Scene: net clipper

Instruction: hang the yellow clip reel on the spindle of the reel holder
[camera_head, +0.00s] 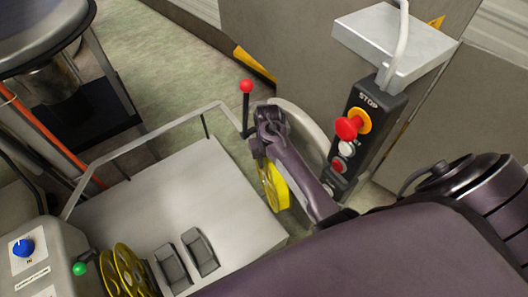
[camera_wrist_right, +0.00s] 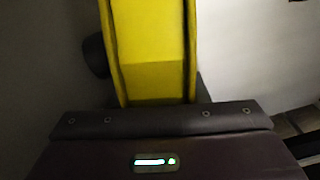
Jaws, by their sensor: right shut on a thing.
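The yellow clip reel (camera_head: 275,188) is in my right gripper (camera_head: 264,150), which is shut on it and holds it by the right edge of the light grey table. In the right wrist view the reel (camera_wrist_right: 150,50) shows close up as a yellow band in front of the gripper's palm; the fingertips are not clear there. More yellow reels (camera_head: 125,268) sit at the lower left beside the grey machine. I cannot make out the holder's spindle with certainty. My left gripper is not in view.
A black rod with a red ball (camera_head: 246,86) stands just left of my right gripper. A metal rail (camera_head: 150,140) runs along the table (camera_head: 200,195). A STOP control box (camera_head: 365,125) stands to the right. The grey machine (camera_head: 25,255) has a blue knob.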

